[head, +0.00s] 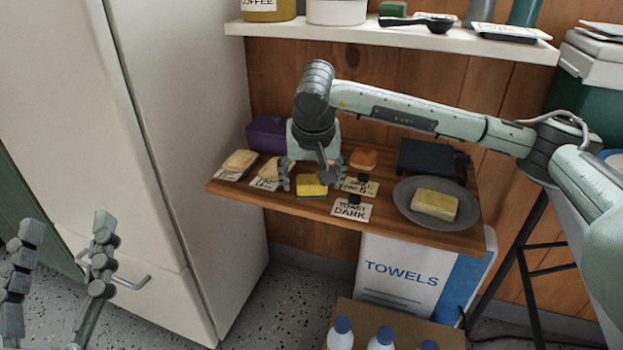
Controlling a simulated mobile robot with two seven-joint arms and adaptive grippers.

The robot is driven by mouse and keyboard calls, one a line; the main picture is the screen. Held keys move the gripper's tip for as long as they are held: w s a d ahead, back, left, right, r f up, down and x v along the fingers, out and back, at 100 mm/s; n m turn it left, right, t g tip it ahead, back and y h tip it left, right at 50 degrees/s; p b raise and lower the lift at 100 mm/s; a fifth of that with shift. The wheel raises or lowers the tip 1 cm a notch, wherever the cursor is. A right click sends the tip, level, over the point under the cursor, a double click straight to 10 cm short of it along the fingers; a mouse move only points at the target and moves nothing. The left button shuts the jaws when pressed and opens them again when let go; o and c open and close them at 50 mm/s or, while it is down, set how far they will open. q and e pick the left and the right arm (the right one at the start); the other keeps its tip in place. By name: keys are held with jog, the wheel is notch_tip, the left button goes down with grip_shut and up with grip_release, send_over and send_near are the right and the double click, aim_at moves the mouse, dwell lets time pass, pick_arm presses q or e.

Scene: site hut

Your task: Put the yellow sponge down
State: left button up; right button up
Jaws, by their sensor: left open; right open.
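The yellow sponge (312,182), with a green underside, lies on the wooden shelf (400,233) near its front edge. My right gripper (308,180) points down just over and behind the sponge. Its fingers are open, one at the left of the sponge and one by its right side; whether they touch it cannot be told. My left gripper (62,265) is open and empty at the lower left, in front of the white fridge and away from the shelf.
Bread slices (240,160) on labelled cards, a "TOAST DARK" card (351,209), a purple box (267,134) and a black appliance (427,157) surround the sponge. A grey plate (405,200) holds a yellowish block (435,205). A white upper shelf (390,38) is above.

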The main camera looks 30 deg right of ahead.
jog(key=shift+r, duration=0.25)
pick_arm(q)
notch_tip(320, 180, down, 6)
jog(key=w+g+y+p, duration=0.1)
jog(key=w+g+y, duration=0.1)
jog(key=g, duration=0.1)
jog(key=shift+a+f+g+p, duration=0.15)
jog(key=shift+a+g+p, duration=0.15)
jog(key=shift+a, duration=0.15)
pick_arm(e)
jog(key=v, duration=1.1)
jog(key=shift+s+r, duration=0.2)
jog(key=shift+r, duration=0.15)
jog(key=shift+a, duration=0.1)
